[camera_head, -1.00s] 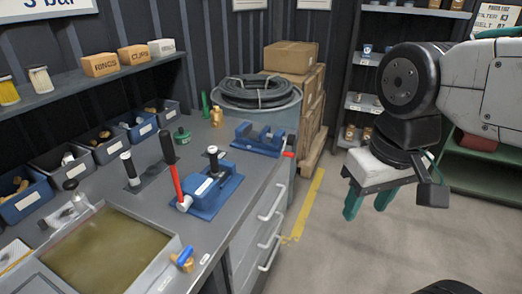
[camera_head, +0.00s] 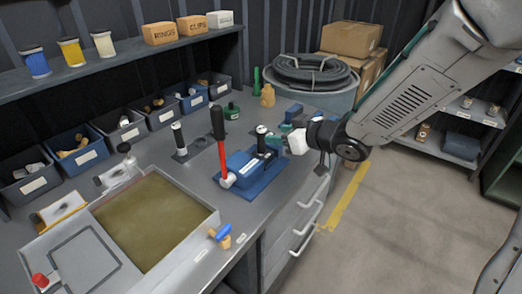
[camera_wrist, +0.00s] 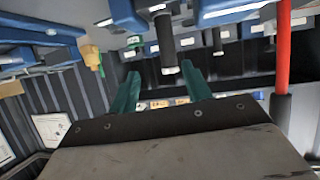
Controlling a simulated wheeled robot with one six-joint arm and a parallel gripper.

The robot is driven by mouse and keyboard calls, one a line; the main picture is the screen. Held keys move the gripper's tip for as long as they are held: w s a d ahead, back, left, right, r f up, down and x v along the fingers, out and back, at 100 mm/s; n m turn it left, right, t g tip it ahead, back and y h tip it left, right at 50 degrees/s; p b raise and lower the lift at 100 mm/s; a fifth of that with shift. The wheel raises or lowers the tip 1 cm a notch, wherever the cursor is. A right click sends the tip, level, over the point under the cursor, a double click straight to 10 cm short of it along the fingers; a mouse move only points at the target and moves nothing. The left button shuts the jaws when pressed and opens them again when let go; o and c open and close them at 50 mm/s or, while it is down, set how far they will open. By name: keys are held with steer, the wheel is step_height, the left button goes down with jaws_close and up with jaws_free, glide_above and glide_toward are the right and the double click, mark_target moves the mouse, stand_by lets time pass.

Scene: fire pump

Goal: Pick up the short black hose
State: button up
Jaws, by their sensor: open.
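A short black hose (camera_head: 262,139) with a pale end stands upright in the blue fixture (camera_head: 246,172) on the grey bench. In the wrist view, which looks upside down, the hose (camera_wrist: 165,40) lines up with the gap between my green fingers. My gripper (camera_head: 274,141) is beside the hose, on its right in the head view. It also shows in the wrist view (camera_wrist: 163,80), open and empty. I cannot tell whether the fingertips reach around the hose.
A tray (camera_head: 207,222) of murky liquid is at the front left. Small bins (camera_head: 122,127) line the wall. A coiled hose (camera_head: 312,72) lies on a drum behind. Open floor (camera_head: 400,220) is at right.

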mark_target(261, 145)
steer(key=shift+n+y, duration=0.3)
steer(key=shift+y, duration=0.1)
steer(key=x, duration=0.5)
steer(key=s+x, duration=0.1)
steer(key=x, duration=0.2)
steer(key=shift+w+a+f, duration=0.3)
steer(key=shift+a+f, duration=0.1)
steer(key=shift+a, duration=0.15)
jaws_close()
